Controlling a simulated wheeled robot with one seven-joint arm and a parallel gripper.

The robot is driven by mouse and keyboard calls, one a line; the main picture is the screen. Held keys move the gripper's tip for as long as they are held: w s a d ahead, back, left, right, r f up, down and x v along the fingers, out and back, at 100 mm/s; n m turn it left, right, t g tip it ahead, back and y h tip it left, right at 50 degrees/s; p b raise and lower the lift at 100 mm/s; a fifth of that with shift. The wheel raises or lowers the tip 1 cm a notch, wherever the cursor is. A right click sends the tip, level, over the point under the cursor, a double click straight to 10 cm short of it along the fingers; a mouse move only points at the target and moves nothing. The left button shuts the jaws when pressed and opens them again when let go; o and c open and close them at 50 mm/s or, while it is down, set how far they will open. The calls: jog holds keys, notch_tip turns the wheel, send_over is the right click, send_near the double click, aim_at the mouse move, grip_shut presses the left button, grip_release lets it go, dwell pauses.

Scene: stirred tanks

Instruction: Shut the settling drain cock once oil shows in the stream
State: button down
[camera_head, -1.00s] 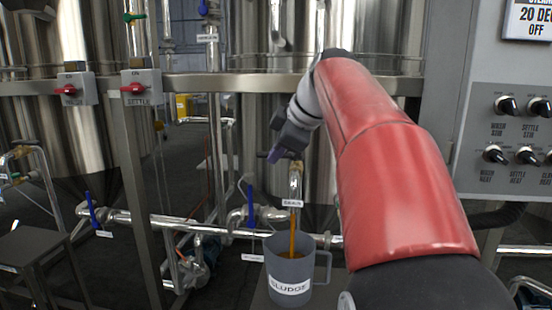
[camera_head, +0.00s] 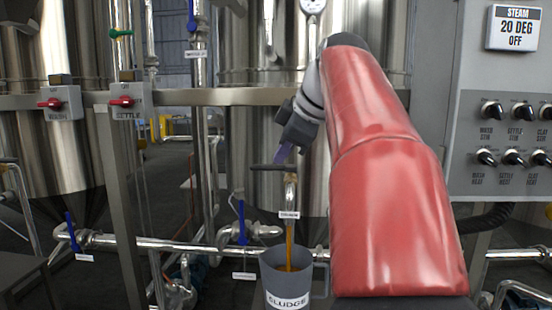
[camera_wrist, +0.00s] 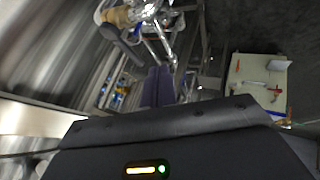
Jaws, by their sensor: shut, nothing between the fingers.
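The settling drain cock (camera_head: 290,186) is a pale metal valve and spout in front of the middle tank, with a tag below it. Its dark lever (camera_head: 268,167) lies level across the top. An amber-brown stream (camera_head: 290,242) runs from the spout into a grey jug (camera_head: 288,285) marked SLUDGE. My gripper (camera_head: 283,154) is shut and empty, its purple fingertips just above the lever; I cannot tell whether they touch it. In the wrist view, the shut fingers (camera_wrist: 158,88) are beside the cock's dark lever (camera_wrist: 122,45) and brass body (camera_wrist: 117,16).
Blue-handled valves stand on the pipe left of the cock, one close by (camera_head: 242,222) and one farther left (camera_head: 71,232). Red switches (camera_head: 124,101) sit on the rail. A control panel (camera_head: 516,135) with several knobs is at right, under a sign reading STEAM 20 DEG OFF.

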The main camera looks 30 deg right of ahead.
aim_at(269, 166)
jog(key=w+f, duration=0.1)
jog(key=w, duration=0.1)
jog(key=w+f, duration=0.2)
jog(key=w, duration=0.1)
jog(key=w+f+b, duration=0.1)
jog(key=w+f, duration=0.1)
jog(key=shift+w+d+f, duration=0.2)
jog(key=shift+w+d, duration=0.15)
jog(key=shift+d, duration=0.05)
jog(key=shift+w+d, duration=0.2)
jog(key=shift+w, duration=0.15)
jog(key=shift+w+d+r+p, duration=0.25)
jog(key=shift+w+p, duration=0.35)
jog(key=shift+p, duration=0.05)
